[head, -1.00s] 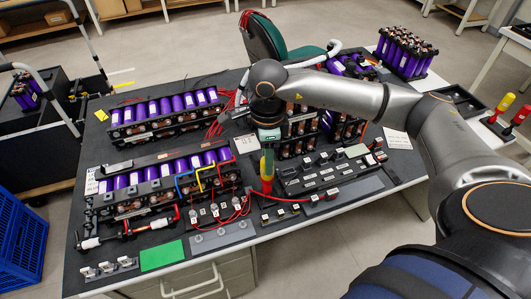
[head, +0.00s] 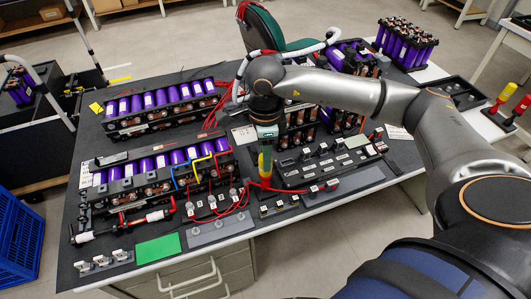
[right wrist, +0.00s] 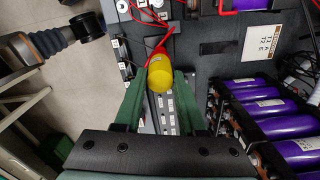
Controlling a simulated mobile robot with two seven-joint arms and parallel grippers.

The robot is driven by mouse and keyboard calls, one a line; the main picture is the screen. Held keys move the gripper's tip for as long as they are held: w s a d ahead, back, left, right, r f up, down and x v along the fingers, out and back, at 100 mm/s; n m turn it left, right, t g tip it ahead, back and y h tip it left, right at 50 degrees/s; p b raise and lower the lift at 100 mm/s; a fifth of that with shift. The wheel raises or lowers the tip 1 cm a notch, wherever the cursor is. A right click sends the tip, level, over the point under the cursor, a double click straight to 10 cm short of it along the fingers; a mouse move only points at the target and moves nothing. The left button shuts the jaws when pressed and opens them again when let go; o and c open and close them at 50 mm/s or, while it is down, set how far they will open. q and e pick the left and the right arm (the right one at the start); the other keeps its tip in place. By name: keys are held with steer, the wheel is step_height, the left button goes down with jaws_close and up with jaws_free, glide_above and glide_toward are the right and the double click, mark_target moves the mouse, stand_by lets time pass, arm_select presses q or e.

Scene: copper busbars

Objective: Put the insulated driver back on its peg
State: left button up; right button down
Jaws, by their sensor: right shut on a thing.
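The insulated driver (right wrist: 161,78) has a yellow handle end, seen between the green fingers in the right wrist view. My right gripper (head: 266,146) is shut on it above the middle of the bench, and the driver (head: 264,162) points down from the fingers in the head view. A holder (head: 494,119) at the far right carries upright yellow-handled (head: 508,92) and red-handled (head: 523,104) tools. My left gripper is not in view.
Purple-cell battery modules (head: 160,98) fill the bench's left and back. A labelled black block (head: 320,164) and red leads lie near the held driver. A green pad (head: 158,248) lies at the front edge. A black tray (head: 458,94) stands beside the tool holder.

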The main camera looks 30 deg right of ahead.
stand_by(0.3)
steer(key=shift+f+b, duration=0.2)
steer(key=shift+b, duration=0.15)
steer(key=shift+c, duration=2)
jaws_free()
steer(key=shift+r+p, duration=2.05)
steer(key=shift+r, duration=1.05)
